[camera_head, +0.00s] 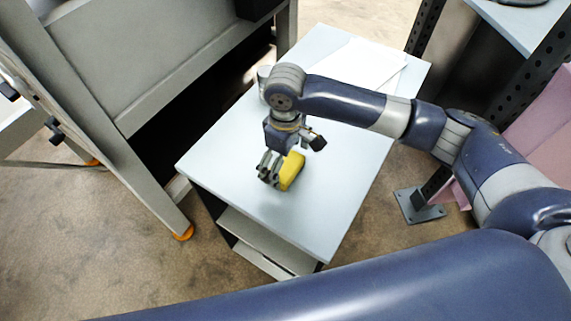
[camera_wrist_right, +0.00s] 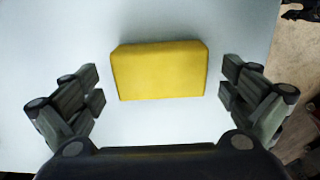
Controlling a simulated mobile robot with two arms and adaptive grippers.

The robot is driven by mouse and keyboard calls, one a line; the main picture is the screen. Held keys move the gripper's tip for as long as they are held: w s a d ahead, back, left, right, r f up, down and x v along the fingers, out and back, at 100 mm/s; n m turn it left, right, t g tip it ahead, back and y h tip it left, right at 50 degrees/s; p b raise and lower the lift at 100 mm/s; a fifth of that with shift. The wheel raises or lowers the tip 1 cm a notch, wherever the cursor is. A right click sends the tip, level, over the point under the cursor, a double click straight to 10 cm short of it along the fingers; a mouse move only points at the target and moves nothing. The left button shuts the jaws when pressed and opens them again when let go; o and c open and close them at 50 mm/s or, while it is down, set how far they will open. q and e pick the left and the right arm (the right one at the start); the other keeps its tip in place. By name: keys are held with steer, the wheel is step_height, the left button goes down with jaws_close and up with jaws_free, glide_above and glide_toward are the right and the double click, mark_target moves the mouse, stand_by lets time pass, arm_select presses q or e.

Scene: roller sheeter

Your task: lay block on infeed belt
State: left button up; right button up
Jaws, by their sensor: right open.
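A yellow block (camera_head: 291,171) lies on the top of a grey cabinet table. My right gripper (camera_head: 271,172) is over the tabletop, right beside the block, pointing down. In the right wrist view the block (camera_wrist_right: 159,71) lies between the two spread fingers (camera_wrist_right: 160,95), with a gap on each side. The fingers do not touch it. The infeed belt cannot be made out for certain; a large grey machine (camera_head: 165,55) stands at the upper left. My left gripper is not in view.
The cabinet's tabletop (camera_head: 225,155) is mostly bare, with a white sheet (camera_head: 360,65) at its far end. A dark perforated rack with a shelf (camera_head: 535,25) stands at the right. The machine's leg (camera_head: 165,215) stands left of the cabinet.

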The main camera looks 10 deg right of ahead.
steer(key=shift+f, duration=0.9)
steer(key=shift+c, duration=0.2)
steer(key=c, duration=1.2)
steer(key=shift+r, duration=0.1)
steer(key=shift+c, duration=0.2)
